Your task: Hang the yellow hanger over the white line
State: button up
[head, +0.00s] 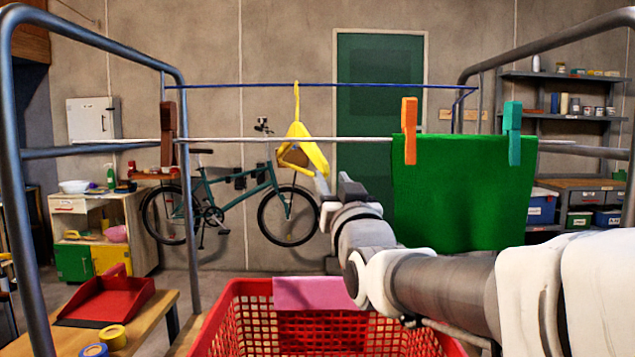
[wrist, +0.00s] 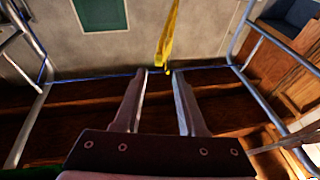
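The yellow hanger (head: 303,150) appears left of centre in the head view, with its hook top level with the blue line behind. It looks tilted and nearly edge-on. The white line (head: 360,140) runs across the rack at the height of the hanger's body; I cannot tell which is in front. My gripper (head: 334,184) is just right of and below the hanger's lower corner. In the wrist view the fingers (wrist: 158,76) are apart with a gap between them. The hanger (wrist: 167,42) shows beyond the fingertips there, its end meeting the blue line. I see no grip on it.
The blue line (head: 225,86) runs behind the white one. A green cloth (head: 455,195) hangs at right with orange (head: 410,130) and teal (head: 512,132) pegs. A brown peg (head: 168,133) is at left. A red basket (head: 235,325) stands below. Metal rack frames (head: 22,190) flank both sides.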

aim_at(321, 160)
jog(key=shift+p+x, duration=1.85)
jog(key=shift+x, duration=3.15)
grip_shut()
jog(key=shift+r+p, duration=0.95)
jog(key=shift+r, duration=1.2)
